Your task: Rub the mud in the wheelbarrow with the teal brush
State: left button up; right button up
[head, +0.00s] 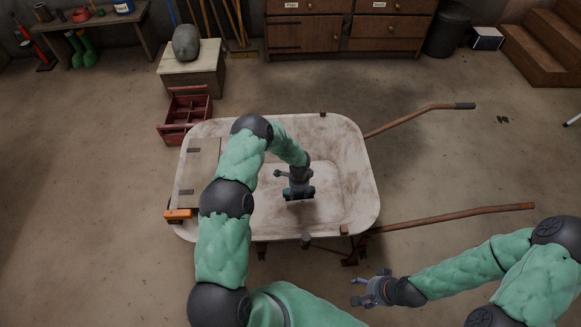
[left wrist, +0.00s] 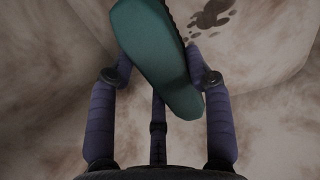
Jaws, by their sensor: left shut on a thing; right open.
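The wheelbarrow (head: 352,160) is a pale tub with brown smears all over its inside; its handles point right. My left gripper (head: 298,190) is down inside the tub, near its middle. It is shut on the teal brush (left wrist: 155,60), whose rounded teal back fills the upper middle of the left wrist view. The dark bristle edge shows along the brush's right side. A dark mud patch (left wrist: 211,17) lies on the tub surface just beyond the brush. Whether the bristles touch the tub is unclear. My right gripper (head: 367,288) is open and empty, in front of the wheelbarrow.
A board (head: 198,170) lies across the tub's left end, with an orange clamp (head: 179,213) at its near corner. A red crate (head: 184,112) stands behind left. Two wooden handles (head: 450,217) reach out right. Floor to the right is open.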

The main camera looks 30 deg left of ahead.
pick_arm(q)
jog(key=shift+r+p, duration=0.45)
jog(key=shift+r, duration=0.85)
